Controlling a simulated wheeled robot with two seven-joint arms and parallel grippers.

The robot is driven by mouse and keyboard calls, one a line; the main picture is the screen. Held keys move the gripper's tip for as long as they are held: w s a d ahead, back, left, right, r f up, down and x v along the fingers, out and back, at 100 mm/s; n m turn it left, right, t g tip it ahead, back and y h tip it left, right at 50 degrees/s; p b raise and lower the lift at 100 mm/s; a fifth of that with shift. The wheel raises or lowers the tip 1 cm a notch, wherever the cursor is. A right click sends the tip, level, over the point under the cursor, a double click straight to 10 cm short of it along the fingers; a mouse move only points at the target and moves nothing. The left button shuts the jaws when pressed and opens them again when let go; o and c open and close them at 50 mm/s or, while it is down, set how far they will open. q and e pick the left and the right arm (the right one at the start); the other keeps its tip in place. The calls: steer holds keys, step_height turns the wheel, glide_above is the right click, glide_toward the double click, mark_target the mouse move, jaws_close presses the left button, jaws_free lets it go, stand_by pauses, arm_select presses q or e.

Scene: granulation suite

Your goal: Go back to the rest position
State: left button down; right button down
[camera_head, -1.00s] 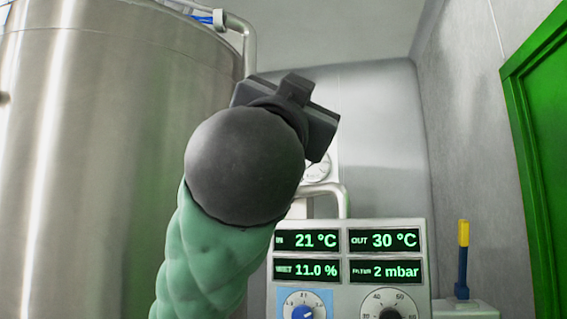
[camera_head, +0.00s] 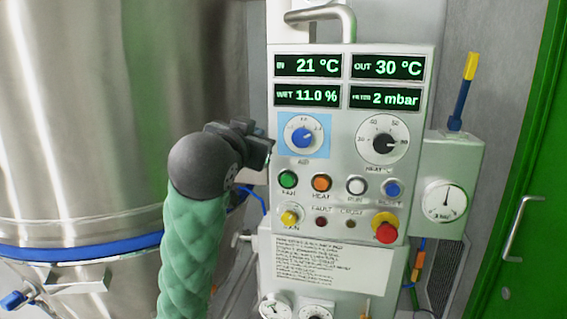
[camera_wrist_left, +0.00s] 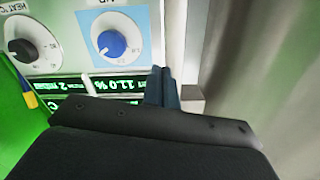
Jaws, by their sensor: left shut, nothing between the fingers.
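My left gripper (camera_head: 262,152) is at the left edge of the control panel (camera_head: 340,165) in the head view, on a green sleeved arm with a dark wrist. It is left of the blue AIR knob (camera_head: 302,138) and apart from it in the picture. In the left wrist view its fingers (camera_wrist_left: 162,88) are together and empty, with the AIR knob (camera_wrist_left: 112,44) upside down beside them. Whether the fingers touch the panel cannot be told. My right gripper is not in view.
A large steel vessel (camera_head: 120,120) with a blue band stands at the left. The panel has a black HEAT knob (camera_head: 383,143), several buttons and a red emergency knob (camera_head: 386,228). A gauge box (camera_head: 447,190) and a green door (camera_head: 525,200) are at the right.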

arm_select(q)
steer(key=s+a+f+n+g+y+p, duration=0.1)
steer(key=s+a+f+g, duration=0.15)
steer(key=f, duration=1.15)
steer(key=s+a+f+n+g, duration=0.1)
steer(key=s+a+f+g, duration=0.15)
steer(key=f, duration=1.05)
steer(key=s+a+f+n+g+y+p, duration=0.1)
steer(key=s+a+f+g, duration=0.15)
steer(key=f, duration=1.15)
steer(key=s+f+g, duration=0.3)
steer(key=s+f, duration=0.8)
steer(key=s, duration=0.3)
steer(key=s+f+g+p, duration=0.1)
steer(key=s+f+g, duration=0.3)
steer(key=s+f, duration=0.8)
steer(key=shift+s+a+f+n+y, duration=0.15)
steer(key=shift+s+a+n+y, duration=0.25)
steer(key=shift+s, duration=0.45)
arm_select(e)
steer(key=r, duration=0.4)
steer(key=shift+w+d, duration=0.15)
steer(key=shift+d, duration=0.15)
arm_select(q)
steer(key=shift+a, duration=0.1)
